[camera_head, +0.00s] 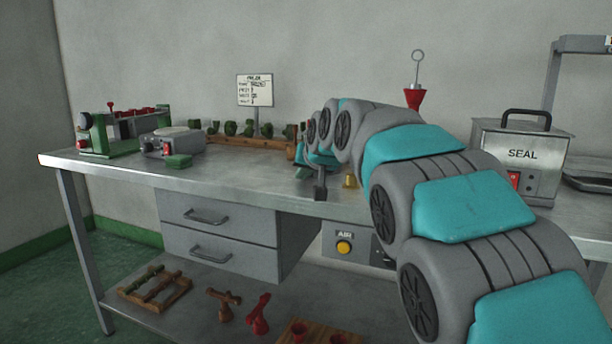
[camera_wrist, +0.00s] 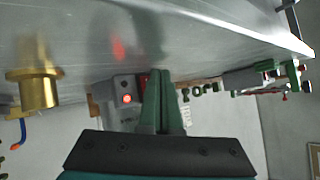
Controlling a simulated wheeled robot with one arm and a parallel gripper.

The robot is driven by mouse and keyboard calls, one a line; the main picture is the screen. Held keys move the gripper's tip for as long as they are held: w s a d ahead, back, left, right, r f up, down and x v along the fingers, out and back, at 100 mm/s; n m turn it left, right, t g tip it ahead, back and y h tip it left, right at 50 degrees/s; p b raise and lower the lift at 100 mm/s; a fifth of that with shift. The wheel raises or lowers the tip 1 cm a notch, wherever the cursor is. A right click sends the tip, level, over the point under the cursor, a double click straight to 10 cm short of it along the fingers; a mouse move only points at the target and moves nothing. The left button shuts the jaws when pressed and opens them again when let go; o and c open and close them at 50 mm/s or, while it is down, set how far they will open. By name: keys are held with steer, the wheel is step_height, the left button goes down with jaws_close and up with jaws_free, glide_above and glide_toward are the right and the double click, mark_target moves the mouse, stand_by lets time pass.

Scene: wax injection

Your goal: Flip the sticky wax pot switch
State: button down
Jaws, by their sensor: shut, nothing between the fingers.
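In the wrist view, which shows the bench upside down, a small grey box (camera_wrist: 122,88) carries a glowing red light (camera_wrist: 127,99). A red part (camera_wrist: 143,80) at its side sits beside my fingertips; I cannot tell whether they touch. I take this box to be the sticky wax pot, but no label is readable. My gripper (camera_wrist: 163,75) is shut and empty, with its two green fingers together. In the head view my gripper (camera_head: 320,194) is low over the bench's front part, and my arm hides what lies behind it.
A brass cup (camera_head: 350,181) stands close to my gripper, also in the wrist view (camera_wrist: 38,90). A box marked SEAL (camera_head: 522,145) with a red switch stands right. A wooden rack (camera_head: 235,143), a grey device (camera_head: 175,142) and a green machine (camera_head: 105,135) stand left. The left front bench is clear.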

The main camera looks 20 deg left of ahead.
mark_target(294, 192)
steer(key=shift+s, duration=0.2)
steer(key=shift+s+a+r+b, duration=0.1)
steer(key=shift+s+r+b, duration=0.1)
steer(key=shift+s, duration=0.6)
steer(key=shift+s+a+r+b, duration=0.1)
steer(key=shift+s+b, duration=0.05)
steer(key=shift+s, duration=0.7)
steer(key=shift+s+r+b, duration=0.1)
steer(key=shift+s+b, duration=0.1)
steer(key=shift+s, duration=0.6)
